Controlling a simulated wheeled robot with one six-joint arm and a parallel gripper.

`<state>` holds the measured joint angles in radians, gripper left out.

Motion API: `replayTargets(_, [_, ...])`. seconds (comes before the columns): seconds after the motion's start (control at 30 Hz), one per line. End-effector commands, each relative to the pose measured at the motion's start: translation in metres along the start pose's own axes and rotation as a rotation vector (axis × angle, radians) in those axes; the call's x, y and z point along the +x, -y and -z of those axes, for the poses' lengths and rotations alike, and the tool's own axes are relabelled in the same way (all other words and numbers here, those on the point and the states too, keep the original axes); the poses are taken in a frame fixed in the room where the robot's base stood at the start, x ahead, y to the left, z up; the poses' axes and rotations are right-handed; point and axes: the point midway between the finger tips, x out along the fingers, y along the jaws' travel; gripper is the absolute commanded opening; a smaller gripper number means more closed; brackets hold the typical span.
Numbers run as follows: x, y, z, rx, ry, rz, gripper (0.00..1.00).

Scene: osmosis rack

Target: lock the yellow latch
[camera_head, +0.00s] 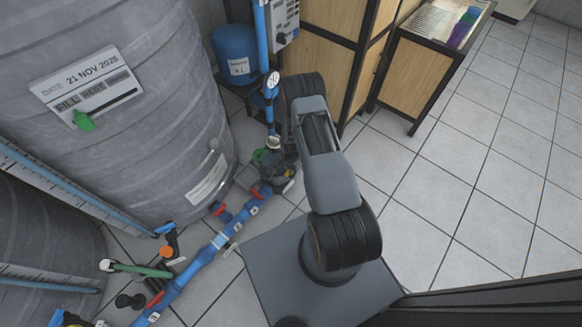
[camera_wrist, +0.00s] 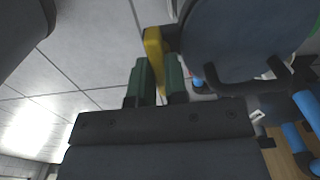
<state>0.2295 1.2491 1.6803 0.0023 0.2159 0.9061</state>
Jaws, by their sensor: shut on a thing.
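The yellow latch (camera_wrist: 153,45) shows in the wrist view as a narrow upright yellow piece at the upper middle. My gripper (camera_wrist: 158,76) has its two green fingers on either side of the latch's lower part, shut on it. The latch's top stands out beyond the fingertips. Its lower part is partly hidden between the fingers. In the head view my arm covers the area in front of the wall equipment, and neither my gripper nor the latch can be made out clearly there.
A dark blue rounded body (camera_wrist: 235,40) is close right of the fingers, with blue pipes (camera_wrist: 305,115) further right. In the head view, a large grey tank (camera_head: 150,130) and blue piping (camera_head: 205,255) stand left. A wooden cabinet (camera_head: 415,75) stands behind; tiled floor right is clear.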

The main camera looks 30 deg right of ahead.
Motion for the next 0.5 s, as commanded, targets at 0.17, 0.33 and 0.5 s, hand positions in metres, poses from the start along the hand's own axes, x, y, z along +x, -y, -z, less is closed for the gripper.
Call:
replayTargets(0.17, [-0.0002, 0.0027, 0.0002, 0.030, -0.005, 0.006, 0.00])
replayTargets(0.33, [0.0001, 0.0036, -0.0002, 0.118, -0.005, 0.007, 0.00])
replayTargets(0.5, [0.0005, 0.0041, -0.0005, 0.261, -0.005, 0.008, 0.00])
